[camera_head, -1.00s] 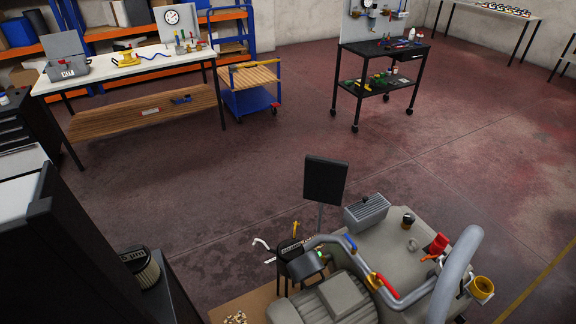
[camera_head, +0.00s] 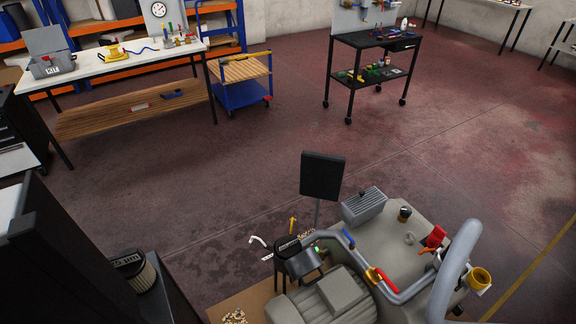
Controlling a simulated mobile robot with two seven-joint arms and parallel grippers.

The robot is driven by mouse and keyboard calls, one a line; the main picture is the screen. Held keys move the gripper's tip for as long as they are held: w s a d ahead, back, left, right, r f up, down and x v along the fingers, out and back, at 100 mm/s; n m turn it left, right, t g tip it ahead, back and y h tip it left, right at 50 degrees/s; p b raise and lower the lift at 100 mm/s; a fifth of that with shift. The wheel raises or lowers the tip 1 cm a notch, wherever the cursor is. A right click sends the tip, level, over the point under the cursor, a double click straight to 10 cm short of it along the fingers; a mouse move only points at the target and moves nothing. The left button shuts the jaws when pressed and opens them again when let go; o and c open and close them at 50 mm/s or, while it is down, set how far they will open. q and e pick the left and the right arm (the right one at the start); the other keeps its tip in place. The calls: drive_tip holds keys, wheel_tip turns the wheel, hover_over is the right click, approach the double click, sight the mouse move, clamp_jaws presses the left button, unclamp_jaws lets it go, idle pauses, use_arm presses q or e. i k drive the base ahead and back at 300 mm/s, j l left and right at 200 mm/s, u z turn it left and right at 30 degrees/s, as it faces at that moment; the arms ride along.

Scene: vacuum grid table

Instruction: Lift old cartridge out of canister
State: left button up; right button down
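Neither of my grippers shows in the head view. The vacuum machine (camera_head: 400,240) stands at the bottom right, with grey pipes, a ribbed motor and a pipe with red and blue handles. A dark round-topped vessel (camera_head: 288,246) stands at its left side and may be the canister. I cannot see inside it, and no cartridge can be made out in it. A pleated tan cartridge with a black, lettered cap (camera_head: 138,272) stands upright at the lower left. I cannot tell whether it is the old one.
A black panel on a post (camera_head: 322,175) rises behind the machine. A dark cabinet (camera_head: 165,300) is at the lower left. A white workbench (camera_head: 110,68), a blue cart (camera_head: 242,92) and a black tool trolley (camera_head: 372,40) stand at the back. The floor between is clear.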

sight(287, 247)
drive_tip(key=i+l+u, duration=0.4)
drive_tip(key=i+l, duration=0.25)
drive_tip(key=i+l+u, duration=0.25)
drive_tip(key=i+l, duration=0.15)
drive_tip(key=i+l+u, duration=0.2)
drive_tip(key=l, duration=0.25)
drive_tip(key=i+l+u, duration=0.2)
drive_tip(key=l, duration=0.3)
drive_tip(key=i, duration=0.1)
